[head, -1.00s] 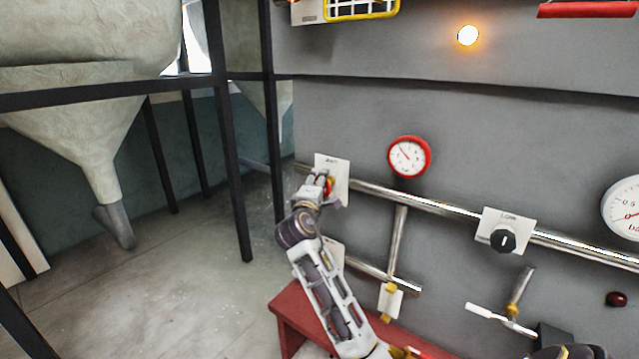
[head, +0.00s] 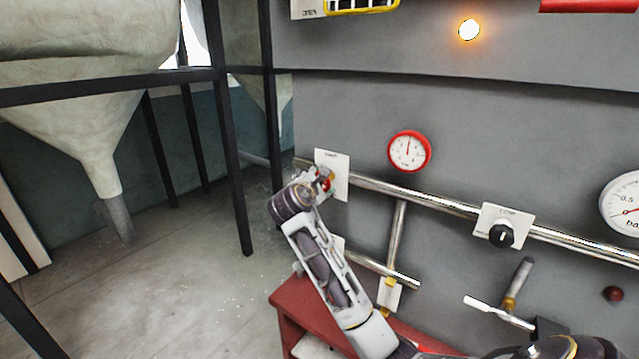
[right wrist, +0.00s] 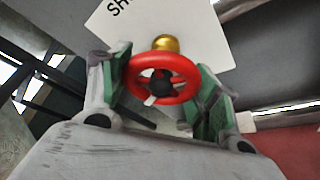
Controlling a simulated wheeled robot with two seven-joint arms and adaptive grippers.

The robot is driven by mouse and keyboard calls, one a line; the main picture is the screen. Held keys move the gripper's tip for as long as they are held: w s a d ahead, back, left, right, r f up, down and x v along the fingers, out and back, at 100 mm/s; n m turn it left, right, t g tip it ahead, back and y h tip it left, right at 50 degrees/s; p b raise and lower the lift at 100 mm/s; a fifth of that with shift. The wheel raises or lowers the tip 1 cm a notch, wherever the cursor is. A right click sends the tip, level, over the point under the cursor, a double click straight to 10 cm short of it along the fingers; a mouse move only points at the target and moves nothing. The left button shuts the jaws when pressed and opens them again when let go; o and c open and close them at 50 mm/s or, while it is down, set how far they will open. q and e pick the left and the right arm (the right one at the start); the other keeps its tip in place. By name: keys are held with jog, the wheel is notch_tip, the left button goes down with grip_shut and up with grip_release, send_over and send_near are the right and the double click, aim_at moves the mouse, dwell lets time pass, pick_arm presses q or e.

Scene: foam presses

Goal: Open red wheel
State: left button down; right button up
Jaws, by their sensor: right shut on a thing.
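The red wheel (right wrist: 190,76) is a small ring with a dark hub, on a brass stem in front of a white label plate (right wrist: 170,25). In the head view only a bit of the wheel (head: 327,184) shows beside the plate (head: 334,165), at the left end of a steel pipe. My right gripper (right wrist: 164,76) has its green-padded fingers on both sides of the rim and is shut on the wheel. In the head view the right gripper (head: 319,184) is partly hidden by its own wrist. My left gripper is not in view.
A red-rimmed gauge (head: 409,151) is on the grey wall above the pipe (head: 440,203). A black knob (head: 501,236) and a white-handled lever (head: 498,313) are to the right. A red bench (head: 300,308) stands below the arm. Black posts and a hopper (head: 85,110) are at left.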

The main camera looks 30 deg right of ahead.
jog(key=shift+f+n+g, duration=0.15)
jog(key=shift+n+g, duration=0.15)
dwell(0.4)
jog(key=o, duration=1)
jog(key=shift+a, duration=0.1)
jog(key=v, duration=1.1)
jog(key=shift+s+a, duration=0.25)
jog(key=shift+s, duration=0.05)
